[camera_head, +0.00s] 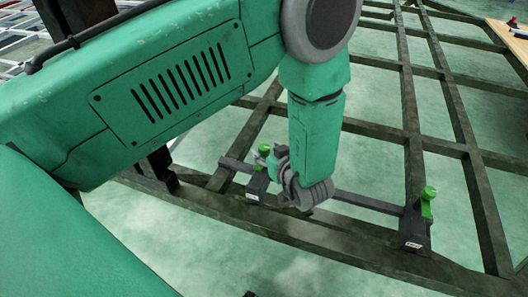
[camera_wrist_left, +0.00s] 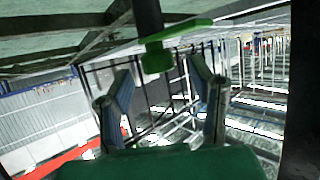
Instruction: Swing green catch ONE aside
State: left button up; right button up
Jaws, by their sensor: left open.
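A green catch (camera_head: 264,149) stands on a dark bracket on the chassis rail, partly hidden by my left gripper (camera_head: 276,163). In the wrist view, the green catch (camera_wrist_left: 158,57) hangs at the top, with its flat lever pointing right. My left gripper (camera_wrist_left: 160,88) is open there, with one finger on each side and nothing clearly held. Whether a finger touches the catch I cannot tell. A second green catch (camera_head: 428,200) stands upright on another bracket further right. The bracket labels are too small to read. My right gripper is not in view.
A dark crossbar (camera_head: 368,202) runs between the two brackets. The chassis frame (camera_head: 340,241) has long rails and cross members with open gaps above the green floor. A wooden surface (camera_head: 510,38) shows at top right. My left arm covers much of the left side.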

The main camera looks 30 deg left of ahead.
pick_arm(q)
jog(key=shift+b+x, duration=0.35)
jog(key=shift+x, duration=0.75)
jog(key=shift+w, duration=0.25)
jog(key=shift+a, duration=0.15)
jog(key=shift+a+f, duration=0.1)
grip_shut()
